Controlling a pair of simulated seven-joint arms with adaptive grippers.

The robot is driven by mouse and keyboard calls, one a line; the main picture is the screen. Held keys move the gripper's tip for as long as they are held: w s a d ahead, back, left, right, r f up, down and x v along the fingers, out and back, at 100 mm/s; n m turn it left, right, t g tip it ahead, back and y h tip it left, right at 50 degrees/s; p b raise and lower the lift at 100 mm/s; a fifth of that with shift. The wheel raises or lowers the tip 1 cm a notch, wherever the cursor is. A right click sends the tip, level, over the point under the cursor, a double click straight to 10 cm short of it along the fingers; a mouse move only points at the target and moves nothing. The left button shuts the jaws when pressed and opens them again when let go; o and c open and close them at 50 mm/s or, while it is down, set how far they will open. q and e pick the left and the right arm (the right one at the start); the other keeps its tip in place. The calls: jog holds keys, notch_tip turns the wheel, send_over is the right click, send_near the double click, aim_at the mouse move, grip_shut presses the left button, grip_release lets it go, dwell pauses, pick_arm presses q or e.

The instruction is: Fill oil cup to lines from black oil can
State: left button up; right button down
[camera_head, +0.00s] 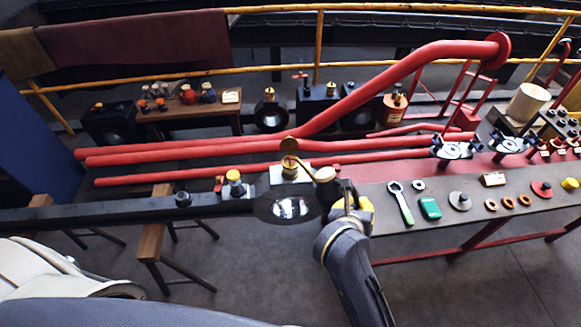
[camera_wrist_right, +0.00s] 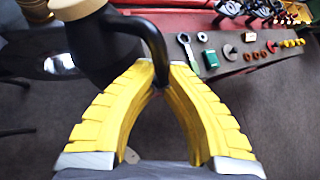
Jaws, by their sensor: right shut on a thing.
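The black oil can shows in the head view by its cream top (camera_head: 325,174); its dark body is partly hidden by my gripper. In the right wrist view the black can (camera_wrist_right: 98,48) stands at upper left, with its curved handle between my yellow fingers. My right gripper (camera_head: 349,204) is shut on that handle, and its fingers show large in the wrist view (camera_wrist_right: 155,80). A brass oil cup (camera_head: 290,170) sits on top of the dark rod end, with a round brass lid (camera_head: 289,145) raised above it. Its lines and oil level are too small to tell. My left gripper is out of view.
A long black rod (camera_head: 120,213) runs left on wooden trestles (camera_head: 151,242). Red pipes (camera_head: 200,150) lie behind it. The grey bench (camera_head: 385,221) at right holds a green-handled wrench (camera_head: 403,207), a green box (camera_head: 430,208) and several rings. Floor in front is free.

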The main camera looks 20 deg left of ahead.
jog(key=shift+w+r, duration=0.1)
jog(key=shift+r, duration=0.1)
jog(key=shift+w+r, duration=0.15)
jog(key=shift+r, duration=0.35)
dwell(3.0)
jog(key=shift+d+f, duration=0.1)
jog(key=shift+f, duration=0.5)
notch_tip(320, 180, down, 10)
jog(key=w+a+m+t+y, duration=0.1)
jog(key=m+t+y, duration=0.2)
jog(key=shift+a+r, duration=0.15)
jog(key=shift+a, duration=0.2)
dwell(0.4)
